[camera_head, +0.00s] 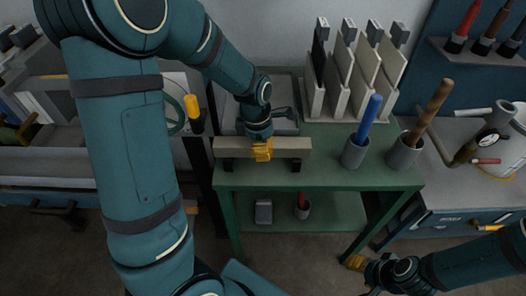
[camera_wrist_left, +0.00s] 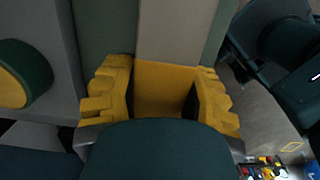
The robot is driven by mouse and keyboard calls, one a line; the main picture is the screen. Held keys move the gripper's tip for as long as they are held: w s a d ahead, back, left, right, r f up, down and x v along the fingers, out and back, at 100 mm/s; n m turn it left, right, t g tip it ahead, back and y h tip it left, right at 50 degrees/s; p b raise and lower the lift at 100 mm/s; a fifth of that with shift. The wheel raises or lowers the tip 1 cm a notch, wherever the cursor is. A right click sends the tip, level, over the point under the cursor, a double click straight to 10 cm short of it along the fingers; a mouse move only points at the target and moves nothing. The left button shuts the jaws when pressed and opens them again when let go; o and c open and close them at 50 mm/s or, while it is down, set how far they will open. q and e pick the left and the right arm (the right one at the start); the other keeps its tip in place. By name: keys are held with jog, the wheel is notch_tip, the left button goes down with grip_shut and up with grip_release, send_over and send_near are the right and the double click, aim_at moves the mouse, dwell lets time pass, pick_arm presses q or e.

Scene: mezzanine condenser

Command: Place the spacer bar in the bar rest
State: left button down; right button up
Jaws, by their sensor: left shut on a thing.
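The spacer bar (camera_head: 290,146) is a long beige bar lying level across the front of the green table. My left gripper (camera_head: 262,151) is shut on its middle from above. In the left wrist view the bar (camera_wrist_left: 182,35) has a yellow middle section between the yellow fingers of the gripper (camera_wrist_left: 165,95). Two dark supports, apparently the bar rest (camera_head: 296,164), show under the bar near its ends. I cannot tell whether the bar touches them. My right gripper (camera_head: 357,263) is low at the bottom right, away from the bar; its finger opening is unclear.
The green table (camera_head: 335,180) also holds a grey cup with a blue-handled tool (camera_head: 357,150), a cup with a wooden-handled tool (camera_head: 405,152), a rack of upright plates (camera_head: 345,90) and a grey tray (camera_head: 285,125) behind the bar. A lower shelf holds small items.

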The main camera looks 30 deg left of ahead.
pick_arm(q)
jog(key=shift+f, duration=0.75)
jog(key=shift+f, duration=0.15)
jog(key=c, duration=0.5)
grip_release()
jog(key=r+p, duration=0.1)
jog(key=r, duration=0.3)
jog(key=r+p, duration=0.1)
jog(key=r, duration=0.3)
jog(key=a+r+p, duration=0.1)
jog(key=r, duration=0.3)
jog(key=shift+s+a+r+p, duration=0.1)
jog(key=shift+s+p, duration=0.25)
jog(key=shift+s, duration=0.05)
